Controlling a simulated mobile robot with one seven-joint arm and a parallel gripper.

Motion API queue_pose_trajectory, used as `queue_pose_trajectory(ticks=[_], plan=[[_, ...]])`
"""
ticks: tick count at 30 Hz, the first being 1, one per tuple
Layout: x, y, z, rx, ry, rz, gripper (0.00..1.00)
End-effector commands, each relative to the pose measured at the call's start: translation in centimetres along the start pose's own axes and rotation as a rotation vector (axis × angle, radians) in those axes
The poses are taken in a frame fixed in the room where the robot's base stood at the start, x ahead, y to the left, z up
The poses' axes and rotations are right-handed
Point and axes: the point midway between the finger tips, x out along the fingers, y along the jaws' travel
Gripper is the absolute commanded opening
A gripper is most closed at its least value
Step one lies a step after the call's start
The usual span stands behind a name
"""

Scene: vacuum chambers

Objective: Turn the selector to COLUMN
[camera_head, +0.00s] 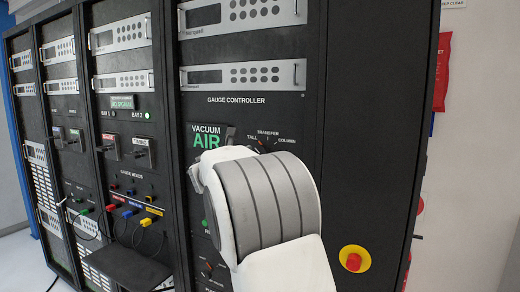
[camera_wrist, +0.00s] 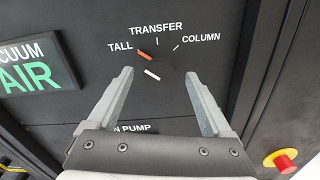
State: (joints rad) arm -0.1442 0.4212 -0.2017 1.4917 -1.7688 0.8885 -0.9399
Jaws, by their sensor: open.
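The selector (camera_wrist: 152,72) is a dark knob on the black panel, hard to tell from it, with an orange mark and a short white bar. The orange mark lies at upper left, toward the TALL label; TRANSFER is at the top and COLUMN at upper right. My gripper (camera_wrist: 159,74) is open in the wrist view, its fingers on either side of the selector, nothing between them. Whether they touch the panel I cannot tell. In the head view my white and grey arm hides the fingers and most of the selector; its labels show just above.
A lit green VACUUM AIR sign (camera_wrist: 28,76) is left of the selector. A red button on a yellow base (camera_wrist: 283,161) is at lower right. Gauge controllers (camera_head: 243,75) are above. A dark shelf (camera_head: 128,268) juts out at lower left.

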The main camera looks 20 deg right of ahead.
Motion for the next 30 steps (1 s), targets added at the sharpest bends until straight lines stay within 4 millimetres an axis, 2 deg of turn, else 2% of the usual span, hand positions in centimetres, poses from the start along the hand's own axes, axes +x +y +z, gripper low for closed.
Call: queue_pose_trajectory(ticks=[3, 6, 16, 30], plan=[[1.5, 0.0, 0.1, 0.000, 0.000, -0.001, 0.84], [2.2, 0.0, 0.1, 0.001, 0.000, 0.000, 0.84], [2.5, 0.0, 0.0, 0.000, 0.001, 0.001, 0.84], [2.4, 0.0, 0.0, 0.001, 0.000, 0.001, 0.00]])
